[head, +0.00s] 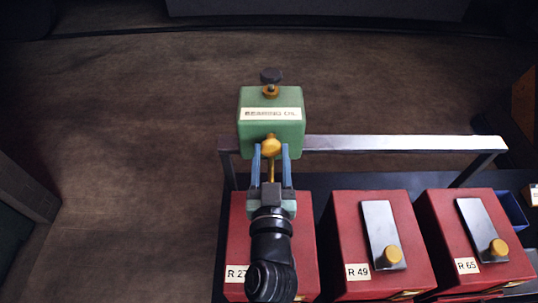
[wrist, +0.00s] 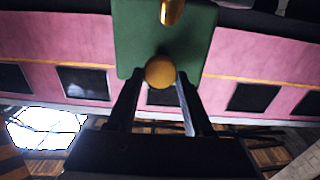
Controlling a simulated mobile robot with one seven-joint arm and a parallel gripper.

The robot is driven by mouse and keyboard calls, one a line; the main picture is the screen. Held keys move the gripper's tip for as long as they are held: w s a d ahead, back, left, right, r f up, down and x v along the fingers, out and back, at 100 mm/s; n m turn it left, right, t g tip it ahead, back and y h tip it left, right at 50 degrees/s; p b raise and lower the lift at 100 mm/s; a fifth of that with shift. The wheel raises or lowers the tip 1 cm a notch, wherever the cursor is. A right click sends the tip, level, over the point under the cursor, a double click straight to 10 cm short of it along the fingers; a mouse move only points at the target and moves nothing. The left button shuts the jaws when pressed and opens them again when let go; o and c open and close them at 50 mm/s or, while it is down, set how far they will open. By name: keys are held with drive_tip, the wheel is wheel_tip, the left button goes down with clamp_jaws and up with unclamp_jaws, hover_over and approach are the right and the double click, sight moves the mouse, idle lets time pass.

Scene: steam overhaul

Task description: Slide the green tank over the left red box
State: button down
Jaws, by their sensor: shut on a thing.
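The green tank (head: 271,125) has a white label, a dark cap on top and a brass knob on its near face. My gripper (head: 270,154) is shut on the brass knob and holds the tank. In the head view the tank appears beyond the left red box (head: 237,238), labelled R 27, near the metal rail. My arm hides much of that box's top. In the wrist view the green tank (wrist: 150,45) and its brass knob (wrist: 160,72) sit between the fingers (wrist: 158,90). I cannot tell the tank's height above the box.
A grey metal rail (head: 385,143) runs along the far side of the boxes. Two more red boxes, R 49 (head: 345,235) and R 65 (head: 440,225), stand to the right, each with a metal plate and brass knob. A blue bin (head: 512,208) is at the far right. Floor beyond is clear.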

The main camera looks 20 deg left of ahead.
drive_tip(key=shift+a, duration=0.35)
drive_tip(key=shift+c, duration=1.5)
unclamp_jaws()
drive_tip(key=shift+s+d, duration=0.1)
drive_tip(key=shift+s+d+f, duration=0.1)
drive_tip(key=shift+s, duration=0.15)
drive_tip(key=b+v, duration=0.4)
drive_tip(key=v, duration=0.8)
drive_tip(key=shift+s, duration=0.1)
